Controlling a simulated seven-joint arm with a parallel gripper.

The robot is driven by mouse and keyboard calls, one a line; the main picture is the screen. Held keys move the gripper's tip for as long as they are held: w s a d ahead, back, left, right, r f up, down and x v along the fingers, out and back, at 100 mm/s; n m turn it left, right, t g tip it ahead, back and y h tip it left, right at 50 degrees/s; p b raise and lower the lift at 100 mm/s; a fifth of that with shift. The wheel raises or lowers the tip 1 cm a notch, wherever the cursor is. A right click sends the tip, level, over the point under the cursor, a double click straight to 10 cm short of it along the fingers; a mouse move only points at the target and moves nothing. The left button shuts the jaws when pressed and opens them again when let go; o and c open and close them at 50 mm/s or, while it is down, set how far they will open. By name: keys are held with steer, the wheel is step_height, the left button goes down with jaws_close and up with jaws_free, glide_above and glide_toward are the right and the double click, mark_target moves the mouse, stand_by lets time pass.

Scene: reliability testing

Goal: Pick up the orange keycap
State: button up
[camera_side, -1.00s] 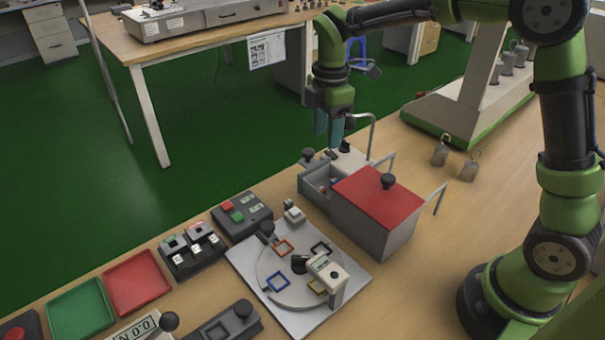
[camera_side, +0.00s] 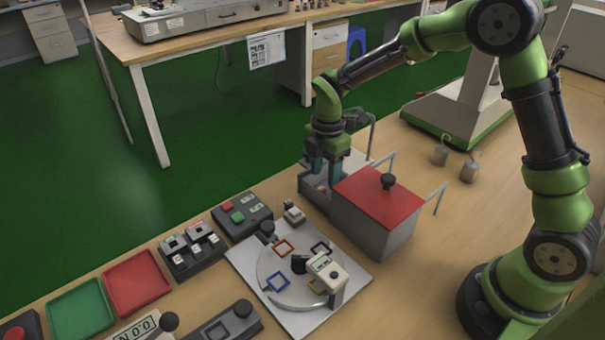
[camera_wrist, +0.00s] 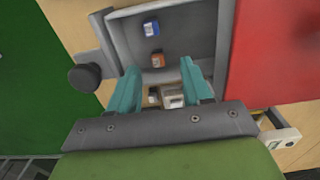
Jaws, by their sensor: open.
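The orange keycap (camera_wrist: 158,60) sits in the grey open-topped box (camera_wrist: 187,14) in the wrist view, just beyond my fingertips. A blue keycap (camera_wrist: 151,29) lies farther up in the same box. Other pale keycaps (camera_wrist: 173,98) show between my fingers, partly hidden. My gripper (camera_wrist: 160,78) is open, its two teal fingers pointing into the box with nothing held between them. In the side view my gripper (camera_side: 325,182) is low over the box (camera_side: 315,195), and the keycaps are hidden there.
A red-lidded box (camera_side: 375,195) with a black knob stands right beside the open box. A dark knob (camera_wrist: 86,78) sticks out at the box's left. A round fixture on a white plate (camera_side: 335,305), button panels (camera_side: 243,215), and red (camera_side: 137,282) and green (camera_side: 80,310) trays stand at lower left.

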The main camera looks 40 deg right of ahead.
mark_target(323, 188)
step_height(323, 188, down, 5)
steer(key=shift+w+f, duration=0.1)
steer(key=shift+w, duration=0.05)
steer(key=shift+c, duration=0.5)
jaws_close()
